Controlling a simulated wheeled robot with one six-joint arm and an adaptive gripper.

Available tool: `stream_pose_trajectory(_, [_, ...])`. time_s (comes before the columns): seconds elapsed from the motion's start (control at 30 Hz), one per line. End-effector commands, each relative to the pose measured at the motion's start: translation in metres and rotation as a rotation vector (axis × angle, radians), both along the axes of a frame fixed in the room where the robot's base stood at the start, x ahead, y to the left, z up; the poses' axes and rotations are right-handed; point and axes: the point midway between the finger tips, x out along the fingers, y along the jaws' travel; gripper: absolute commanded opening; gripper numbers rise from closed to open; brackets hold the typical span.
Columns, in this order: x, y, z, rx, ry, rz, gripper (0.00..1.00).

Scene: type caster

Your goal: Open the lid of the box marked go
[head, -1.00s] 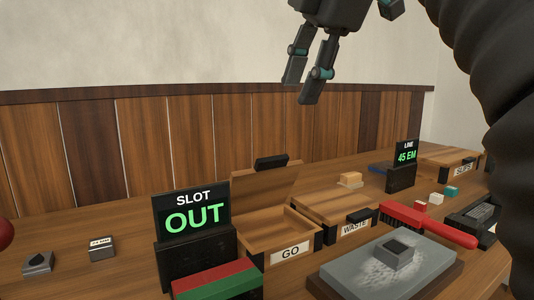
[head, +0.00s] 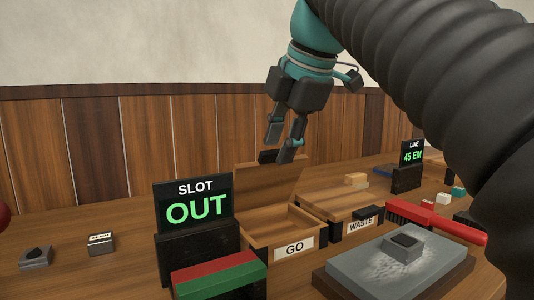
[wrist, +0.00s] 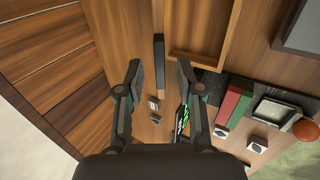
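The wooden box marked GO (head: 258,238) stands in the middle of the table, with its label on the front. Its lid (head: 268,182) stands raised at the back, and the part of the inside that shows is bare. The lid has a black handle (head: 267,157) on its top edge. My gripper (head: 279,148) is above the raised lid, and its fingertips overlap the handle in the head view. In the wrist view my gripper (wrist: 159,70) has its fingers wide apart, with the dark handle (wrist: 159,48) showing in the gap. I cannot tell contact.
The SLOT display (head: 194,210) reads OUT and stands left of the box. A red and green block (head: 220,275) lies in front of it. The WASTE box (head: 340,205) is shut, right of GO. A grey slab (head: 390,275) and red brush (head: 435,222) are at the right.

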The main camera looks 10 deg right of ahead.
Motion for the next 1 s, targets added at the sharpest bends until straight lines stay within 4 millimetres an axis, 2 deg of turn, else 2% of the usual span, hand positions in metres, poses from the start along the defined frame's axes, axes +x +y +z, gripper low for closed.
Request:
stream_pose_trajectory(0.17, [0.0049, 0.0019, -0.0098, 0.0, 0.0, 0.0, 0.36])
stream_pose_trajectory(0.47, [0.0057, 0.0021, -0.0104, -0.001, 0.0, 0.0, 0.36])
stream_pose_trajectory(0.6, [0.0057, 0.0021, -0.0104, -0.001, 0.0, 0.0, 0.01])
stream_pose_trajectory(1.0, [0.0076, 0.0029, -0.0084, -0.001, 0.0, 0.0, 0.0])
